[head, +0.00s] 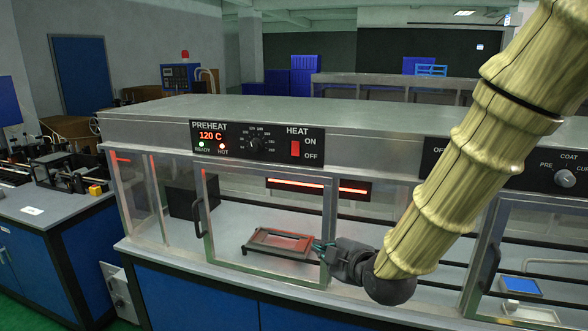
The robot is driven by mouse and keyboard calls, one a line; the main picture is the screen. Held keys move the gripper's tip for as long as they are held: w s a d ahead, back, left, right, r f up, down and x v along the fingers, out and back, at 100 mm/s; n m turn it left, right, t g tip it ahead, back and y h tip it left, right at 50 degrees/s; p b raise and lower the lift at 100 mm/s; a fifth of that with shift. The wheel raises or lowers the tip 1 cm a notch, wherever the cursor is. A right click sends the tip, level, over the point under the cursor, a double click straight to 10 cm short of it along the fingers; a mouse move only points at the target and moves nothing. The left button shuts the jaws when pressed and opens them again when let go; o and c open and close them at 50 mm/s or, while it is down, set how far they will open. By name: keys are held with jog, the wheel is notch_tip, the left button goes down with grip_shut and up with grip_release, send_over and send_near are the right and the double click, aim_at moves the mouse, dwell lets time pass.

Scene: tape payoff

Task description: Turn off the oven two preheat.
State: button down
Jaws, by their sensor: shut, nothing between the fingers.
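A black control panel (258,142) labelled PREHEAT is on the front of the long metal enclosure. Its red display (211,136) reads 120 C, with the READY and HOT lamps lit. A round dial (255,144) sits mid-panel. A red HEAT switch (295,149) is on its right, between the ON and OFF labels; its tilt is too small to tell. No oven number is legible. A glowing orange heater bar (318,186) shows below the panel. My gripper (319,246) is shut and empty, below the switch, near the lower right of the windowed door.
The door frame (331,215) has a black handle (197,218) on its left. A tray (279,243) lies inside. My arm covers part of a second panel (545,170) marked COAT, with a knob (565,179). A blue workbench (75,235) stands left.

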aim_at(295, 149)
jog(key=a+r+n+t+y+p, duration=0.1)
jog(key=a+r+n, duration=0.1)
jog(key=r, duration=0.8)
jog(key=a+r+n+t+y, duration=0.1)
jog(key=a+r+n, duration=0.1)
jog(key=r, duration=0.8)
jog(key=shift+s+n+t+p, duration=0.3)
jog(key=shift+n+p, duration=0.05)
jog(key=shift+n, duration=0.45)
jog(key=shift+w, duration=0.1)
jog(key=shift+w+d+p+x, duration=0.15)
jog(key=shift+d+p+x, duration=0.2)
jog(key=shift+p+x, duration=1.3)
jog(key=shift+w+d+p+x, duration=0.2)
jog(key=shift+d+p+x, duration=0.3)
jog(key=shift+x, duration=2.1)
jog(key=shift+w+d+p+x, duration=0.2)
jog(key=shift+p+x, duration=1.05)
jog(key=shift+x, duration=0.85)
jog(key=shift+d+f, duration=0.1)
